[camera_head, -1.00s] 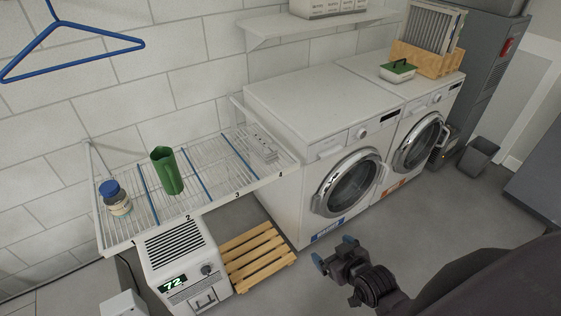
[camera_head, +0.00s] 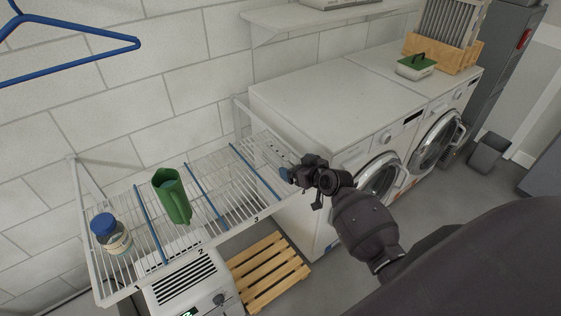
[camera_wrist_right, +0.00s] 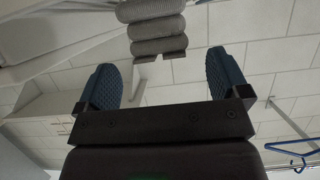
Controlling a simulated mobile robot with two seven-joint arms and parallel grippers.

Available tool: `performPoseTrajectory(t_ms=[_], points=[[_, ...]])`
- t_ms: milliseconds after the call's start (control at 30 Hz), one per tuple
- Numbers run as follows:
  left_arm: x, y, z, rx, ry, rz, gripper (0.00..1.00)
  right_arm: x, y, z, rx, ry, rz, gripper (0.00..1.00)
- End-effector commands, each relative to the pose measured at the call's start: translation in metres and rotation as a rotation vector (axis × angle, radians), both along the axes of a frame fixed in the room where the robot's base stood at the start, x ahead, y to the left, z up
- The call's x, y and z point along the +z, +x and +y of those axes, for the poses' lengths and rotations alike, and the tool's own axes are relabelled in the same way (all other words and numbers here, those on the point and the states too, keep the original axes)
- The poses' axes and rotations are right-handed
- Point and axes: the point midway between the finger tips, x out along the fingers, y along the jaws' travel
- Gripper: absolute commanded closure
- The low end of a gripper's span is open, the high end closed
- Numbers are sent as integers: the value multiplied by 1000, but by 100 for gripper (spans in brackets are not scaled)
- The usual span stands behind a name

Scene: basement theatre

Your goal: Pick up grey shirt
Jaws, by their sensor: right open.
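I cannot make out a grey shirt in the head view. My right gripper (camera_head: 281,168) is in front of or over the right end of the wire shelf (camera_head: 215,160), near the washer's corner; its height above the shelf is unclear. In the right wrist view its two blue pads (camera_wrist_right: 165,85) stand wide apart with nothing between them. A grey ribbed bundle (camera_wrist_right: 152,28) shows beyond the pads at the top of that view; I cannot tell what it is. My left gripper is not in view.
A green pitcher (camera_head: 172,195) and a blue-lidded jar (camera_head: 111,235) stand on the wire shelf. A blue hanger (camera_head: 75,38) hangs at the upper left. Two white front-loading machines (camera_head: 320,95) stand at right. A wooden pallet (camera_head: 268,270) lies below.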

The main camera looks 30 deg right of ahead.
Motion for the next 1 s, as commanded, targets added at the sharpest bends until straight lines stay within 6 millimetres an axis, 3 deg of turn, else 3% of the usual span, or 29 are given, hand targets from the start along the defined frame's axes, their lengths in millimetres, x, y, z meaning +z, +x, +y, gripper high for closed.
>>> performPoseTrajectory(t_ms=[500, 833, 867, 1000], points=[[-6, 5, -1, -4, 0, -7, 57, -26, 43, 3, -1, 2, 1, 6], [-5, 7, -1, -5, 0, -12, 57, -27, 48, 4, -1, 0, 0, 6], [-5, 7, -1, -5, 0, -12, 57, -27, 48, 4, -1, 0, 0, 8], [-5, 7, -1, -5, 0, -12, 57, -27, 48, 4, 0, 0, 1, 29]])
